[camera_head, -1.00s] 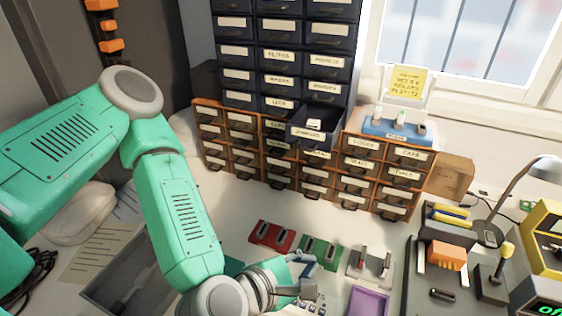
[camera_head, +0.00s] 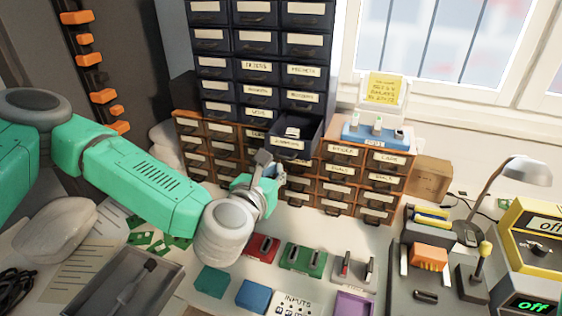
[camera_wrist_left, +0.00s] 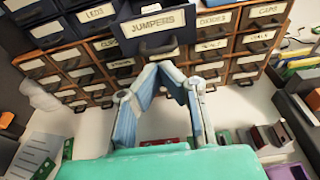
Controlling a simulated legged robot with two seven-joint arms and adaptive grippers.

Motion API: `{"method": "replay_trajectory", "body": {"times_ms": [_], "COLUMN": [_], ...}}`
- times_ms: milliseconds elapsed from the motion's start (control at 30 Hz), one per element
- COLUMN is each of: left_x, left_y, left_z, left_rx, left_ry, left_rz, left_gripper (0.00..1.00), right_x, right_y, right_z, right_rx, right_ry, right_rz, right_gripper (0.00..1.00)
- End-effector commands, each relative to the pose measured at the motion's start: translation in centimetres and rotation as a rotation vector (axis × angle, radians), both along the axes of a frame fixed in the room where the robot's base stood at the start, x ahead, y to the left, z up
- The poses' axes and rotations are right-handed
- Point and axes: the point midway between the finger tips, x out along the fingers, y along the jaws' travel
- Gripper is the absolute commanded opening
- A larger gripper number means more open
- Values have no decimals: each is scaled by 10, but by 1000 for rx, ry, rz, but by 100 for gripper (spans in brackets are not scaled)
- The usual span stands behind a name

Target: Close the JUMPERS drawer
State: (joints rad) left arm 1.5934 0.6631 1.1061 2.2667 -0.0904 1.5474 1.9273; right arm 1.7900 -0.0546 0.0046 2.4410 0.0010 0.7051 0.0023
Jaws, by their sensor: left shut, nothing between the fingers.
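The JUMPERS drawer (camera_head: 295,139) is a dark drawer pulled out of the bottom of the dark cabinet, with something light inside. In the left wrist view its label and handle face me on the drawer front (camera_wrist_left: 156,29). My left gripper (camera_head: 266,160) is shut and empty, just in front of and slightly left of the drawer in the head view. In the left wrist view the gripper's fingertips (camera_wrist_left: 165,68) meet just below the drawer handle. I cannot tell whether they touch it. My right gripper does not show.
Brown wooden drawers (camera_head: 350,180) surround the open drawer below and beside it. A blue holder (camera_head: 375,134) stands on top at the right. Red (camera_head: 262,247) and green (camera_head: 305,259) blocks lie on the white table in front. A grey tray (camera_head: 125,285) is at front left.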

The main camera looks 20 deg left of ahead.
Motion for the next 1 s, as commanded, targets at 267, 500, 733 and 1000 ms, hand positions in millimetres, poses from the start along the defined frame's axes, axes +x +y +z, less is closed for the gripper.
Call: {"method": "replay_trajectory", "body": {"times_ms": [267,500,733,1000], "left_x": [38,44,45,97], "left_y": [-1,-1,-2,-3], "left_z": [-7,-10,-10,-15], "left_rx": [2,1,2,3], "left_ry": [0,1,1,-4], "left_rz": [0,-1,-1,4], "left_gripper": [0,0,0,0], "right_x": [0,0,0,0], "right_y": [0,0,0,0], "right_z": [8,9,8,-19], "right_rx": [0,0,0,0], "right_ry": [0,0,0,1], "right_rz": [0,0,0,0], "right_gripper": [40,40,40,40]}}
